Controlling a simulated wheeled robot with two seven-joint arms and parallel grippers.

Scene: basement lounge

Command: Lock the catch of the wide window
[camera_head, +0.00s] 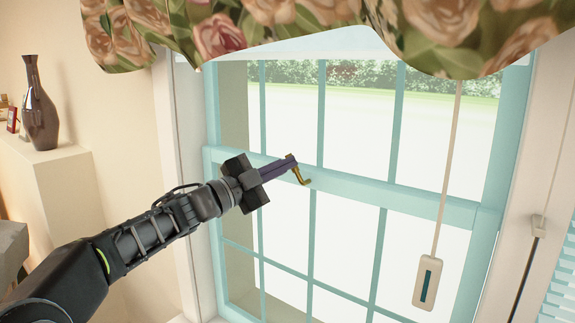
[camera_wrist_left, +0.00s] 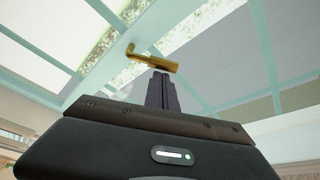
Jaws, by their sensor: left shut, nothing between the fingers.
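The wide window (camera_head: 240,160) has a teal frame with a horizontal meeting rail across its middle. A brass catch (camera_head: 301,175) sits on that rail, its lever angled down to the right. My left gripper (camera_head: 291,160) is shut and empty, with its fingertips at the upper left end of the catch. In the left wrist view the catch (camera_wrist_left: 155,62) lies just beyond the tips of the shut fingers (camera_wrist_left: 160,80); whether they touch cannot be told. My right gripper is not in view.
A floral valance (camera_head: 300,25) hangs across the top of the window. A pull cord with a beige handle (camera_head: 428,282) hangs at the right. A brown vase (camera_head: 40,110) stands on a ledge at the far left.

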